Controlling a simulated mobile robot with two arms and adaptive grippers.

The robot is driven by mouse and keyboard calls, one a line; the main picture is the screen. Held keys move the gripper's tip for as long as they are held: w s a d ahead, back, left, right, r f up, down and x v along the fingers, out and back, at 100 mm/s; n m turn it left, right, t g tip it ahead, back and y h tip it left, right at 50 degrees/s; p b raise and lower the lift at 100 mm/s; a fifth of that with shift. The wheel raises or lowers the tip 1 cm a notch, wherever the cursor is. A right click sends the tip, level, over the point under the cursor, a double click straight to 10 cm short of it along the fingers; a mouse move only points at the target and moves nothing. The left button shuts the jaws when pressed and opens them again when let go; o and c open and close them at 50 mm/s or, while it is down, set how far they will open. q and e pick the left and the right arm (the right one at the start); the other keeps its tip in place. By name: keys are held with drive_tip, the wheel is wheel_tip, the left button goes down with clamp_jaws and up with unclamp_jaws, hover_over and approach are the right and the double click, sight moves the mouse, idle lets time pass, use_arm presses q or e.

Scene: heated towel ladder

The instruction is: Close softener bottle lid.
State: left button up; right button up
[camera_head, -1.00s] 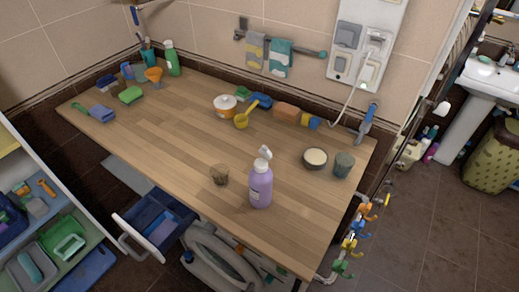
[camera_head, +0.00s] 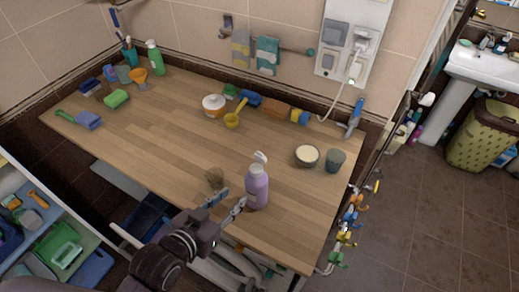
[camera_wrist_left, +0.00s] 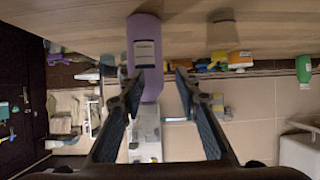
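The purple softener bottle (camera_head: 257,190) stands upright near the front edge of the wooden counter. Its white lid (camera_head: 260,157) is tipped up and open at the top. My left gripper (camera_head: 231,201) is open and empty, just left of the bottle at about its body height. In the left wrist view, which looks upside down, the bottle (camera_wrist_left: 144,45) shows beyond the open fingers (camera_wrist_left: 160,82), nearer the left finger; its lid is hard to make out there. My right gripper is not in view.
A bowl (camera_head: 307,156) and a grey-green cup (camera_head: 335,160) stand right of the bottle. A yellow scoop (camera_head: 232,120) and white tub (camera_head: 213,105) are farther back. The counter's left middle (camera_head: 160,130) is clear.

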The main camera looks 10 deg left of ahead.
sight(259, 154)
use_arm(q)
drive_tip(key=w+d+r+m+t+h, duration=0.1)
drive_tip(key=d+r+t+h, duration=0.1)
drive_tip(key=r, duration=0.3)
drive_tip(key=w+d+r+t+h, duration=0.1)
drive_tip(key=w+d+r+t, duration=0.1)
drive_tip(key=r, duration=0.3)
drive_tip(key=p+x, duration=0.2)
drive_tip(key=x, duration=0.3)
drive_tip(key=shift+w+p, duration=0.35)
drive_tip(key=shift+p, duration=0.05)
drive_tip(key=shift+w+d+f, duration=0.15)
drive_tip(key=shift+w+d, duration=0.15)
drive_tip(key=shift+w, duration=0.1)
drive_tip(key=shift+h, duration=0.3)
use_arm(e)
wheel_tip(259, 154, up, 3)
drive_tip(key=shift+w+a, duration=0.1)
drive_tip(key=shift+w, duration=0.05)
use_arm(q)
clamp_jaws()
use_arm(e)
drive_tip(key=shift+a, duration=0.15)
